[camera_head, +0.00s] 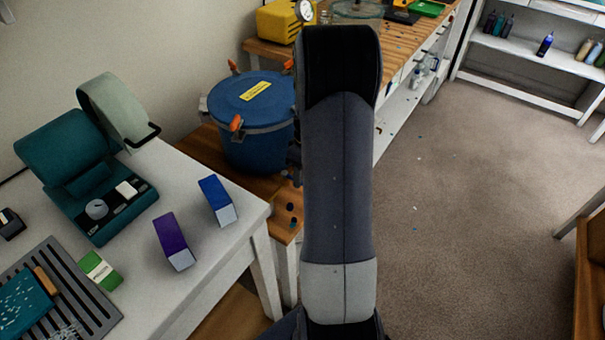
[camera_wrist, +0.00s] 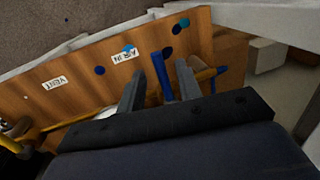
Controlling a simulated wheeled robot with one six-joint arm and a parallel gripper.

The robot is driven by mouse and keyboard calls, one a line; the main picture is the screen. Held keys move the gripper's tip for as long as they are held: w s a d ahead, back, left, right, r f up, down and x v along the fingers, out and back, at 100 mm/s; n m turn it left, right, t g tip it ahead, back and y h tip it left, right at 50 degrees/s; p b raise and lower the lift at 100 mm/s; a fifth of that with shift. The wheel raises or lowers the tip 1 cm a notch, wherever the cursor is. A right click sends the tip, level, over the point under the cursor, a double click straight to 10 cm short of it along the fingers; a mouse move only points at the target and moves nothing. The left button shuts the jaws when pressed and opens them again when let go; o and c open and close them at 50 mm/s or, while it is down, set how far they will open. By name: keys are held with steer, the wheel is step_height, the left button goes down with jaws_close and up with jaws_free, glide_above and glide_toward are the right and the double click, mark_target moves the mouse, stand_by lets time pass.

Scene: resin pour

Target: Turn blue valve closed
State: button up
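In the wrist view a blue valve handle (camera_wrist: 161,76) stands between the two fingers of my gripper (camera_wrist: 162,84). The fingers are apart, one on each side of the handle, with a thin gap showing; I cannot tell whether either touches it. Labels on the wooden board read "AIR IN" (camera_wrist: 126,54) and "VENT" (camera_wrist: 54,83), upside down. In the head view my arm hides the gripper and the valve.
A blue pot (camera_head: 252,140) with orange clamps stands on a wooden surface left of my arm.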

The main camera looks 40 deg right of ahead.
step_height(320, 180, up, 11)
steer(key=d, duration=0.2)
steer(key=shift+w+f+p, duration=0.2)
steer(key=shift+w+p, duration=0.15)
steer(key=f, duration=0.3)
steer(key=a+f, duration=0.1)
steer(key=f, duration=0.3)
steer(key=a+f, duration=0.1)
steer(key=f, duration=0.2)
steer(key=shift+s+f+b, duration=0.25)
steer(key=shift+s+b, duration=0.1)
steer(key=shift+f, duration=0.1)
